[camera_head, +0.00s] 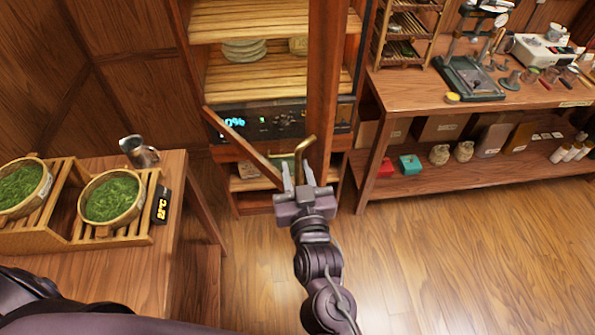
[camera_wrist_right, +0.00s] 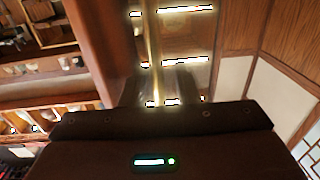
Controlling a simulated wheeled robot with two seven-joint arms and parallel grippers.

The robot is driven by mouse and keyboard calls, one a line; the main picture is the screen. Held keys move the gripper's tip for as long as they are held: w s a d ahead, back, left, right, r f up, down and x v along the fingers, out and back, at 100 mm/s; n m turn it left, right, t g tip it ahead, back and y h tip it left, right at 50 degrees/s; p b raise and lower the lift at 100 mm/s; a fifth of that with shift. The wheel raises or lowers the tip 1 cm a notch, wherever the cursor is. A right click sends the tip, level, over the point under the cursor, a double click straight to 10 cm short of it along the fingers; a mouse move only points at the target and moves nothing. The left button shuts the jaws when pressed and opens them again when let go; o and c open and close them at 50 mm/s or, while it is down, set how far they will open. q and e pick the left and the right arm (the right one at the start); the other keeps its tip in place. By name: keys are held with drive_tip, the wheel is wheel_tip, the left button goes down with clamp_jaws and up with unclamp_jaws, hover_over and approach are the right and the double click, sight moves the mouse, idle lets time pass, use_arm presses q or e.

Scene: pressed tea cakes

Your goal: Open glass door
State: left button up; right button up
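The glass door (camera_head: 325,80) of the tall cabinet stands partly open, swung out from its left side. Its wooden stile runs upright and its bottom rail (camera_head: 243,147) slants toward me; the glass itself is hard to see. A bent brass handle (camera_head: 306,148) sits on the stile, and it also shows in the right wrist view (camera_wrist_right: 154,45). My right gripper (camera_head: 299,173) is at the handle's lower end, with its fingers apart on either side and a little gap showing. Whether a finger touches the handle is unclear. My left gripper is out of view; its dark arm shows at lower left.
The cabinet shelves (camera_head: 275,72) hold stacked plates. A side table (camera_head: 130,275) with baskets of green leaves and a metal pitcher (camera_head: 138,151) stands left. A workbench (camera_head: 460,120) with tools stands right. Wooden floor (camera_head: 460,255) is clear in front.

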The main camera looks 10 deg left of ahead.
drive_tip(key=shift+s+d+f, duration=0.1)
drive_tip(key=shift+s+d, duration=0.05)
drive_tip(key=b+v, duration=0.2)
drive_tip(key=v, duration=0.5)
drive_tip(key=shift+s+b, duration=0.15)
drive_tip(key=shift+b, duration=0.25)
drive_tip(key=shift+c, duration=0.3)
